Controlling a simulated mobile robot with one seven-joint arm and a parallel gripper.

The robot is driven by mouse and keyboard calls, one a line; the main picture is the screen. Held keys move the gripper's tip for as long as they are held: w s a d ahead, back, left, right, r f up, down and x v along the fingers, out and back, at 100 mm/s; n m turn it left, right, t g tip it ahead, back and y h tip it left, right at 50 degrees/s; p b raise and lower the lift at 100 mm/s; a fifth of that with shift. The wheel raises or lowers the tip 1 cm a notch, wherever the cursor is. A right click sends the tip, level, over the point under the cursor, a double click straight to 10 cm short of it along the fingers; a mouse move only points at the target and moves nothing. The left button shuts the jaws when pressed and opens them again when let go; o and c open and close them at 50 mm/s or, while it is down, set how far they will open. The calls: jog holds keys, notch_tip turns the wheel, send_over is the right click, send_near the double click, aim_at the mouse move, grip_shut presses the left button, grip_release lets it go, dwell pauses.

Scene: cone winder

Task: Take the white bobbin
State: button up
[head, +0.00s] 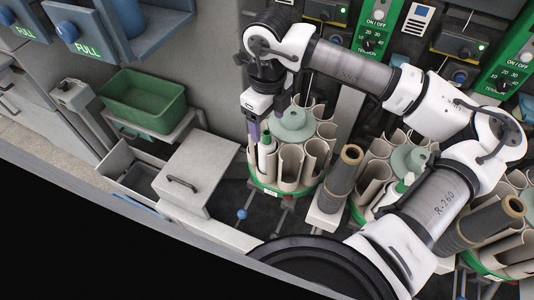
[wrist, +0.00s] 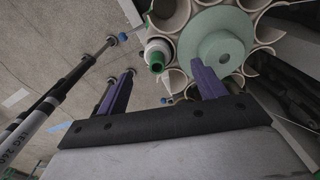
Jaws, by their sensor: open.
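A white bobbin with a green tip (wrist: 157,50) stands in a slot of the round magazine, beside the pale green hub (wrist: 217,42). It also shows in the head view (head: 267,146), partly behind my gripper. My gripper (wrist: 163,68) points down with its two purple fingers apart and nothing held. In the wrist view the bobbin's tip appears between the fingertip directions, near the right finger. I cannot tell how far the fingers are above it. The magazine (head: 277,190) has a green rim and several cream tubes.
A second magazine stands to the right, holding another green-tipped white bobbin (head: 402,184). A brown-grey cone (head: 341,177) stands between the magazines. A grey lidded box (head: 196,175) and a green bin (head: 143,99) are at left. Control panels line the back.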

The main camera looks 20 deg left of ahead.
jog(key=shift+s+f+p, duration=0.15)
jog(key=shift+f+p, duration=0.35)
jog(key=shift+f, duration=0.05)
jog(key=shift+f+p, duration=0.7)
jog(key=shift+f, duration=1.45)
jog(key=shift+c, duration=0.4)
jog(key=c, duration=0.9)
jog(key=shift+r, duration=0.1)
